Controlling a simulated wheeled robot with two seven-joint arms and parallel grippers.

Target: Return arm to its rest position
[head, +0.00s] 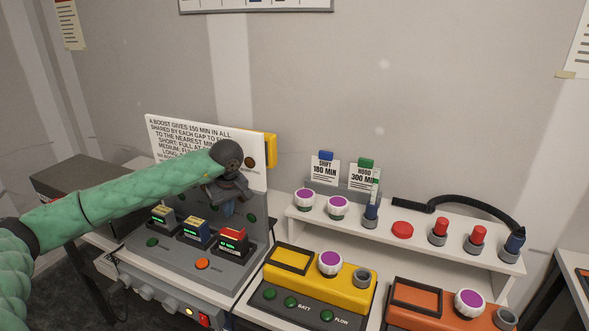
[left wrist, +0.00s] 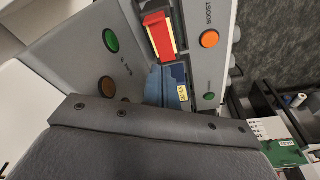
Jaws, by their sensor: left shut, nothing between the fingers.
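My left arm comes in from the left in the head view, in a green padded sleeve. My left gripper (head: 229,207) hangs over the grey charging station (head: 215,262), in front of the white instruction board (head: 180,140). It is shut and empty, above the slots with small displays. My right gripper is in neither view.
A yellow unit (head: 350,292) and an orange unit (head: 400,318) stand right of the station. A white shelf (head: 390,232) behind them carries purple-topped knobs, red-topped and blue-topped parts and a black strap (head: 450,198). Two cards stand on it. A dark box (head: 75,178) lies at left.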

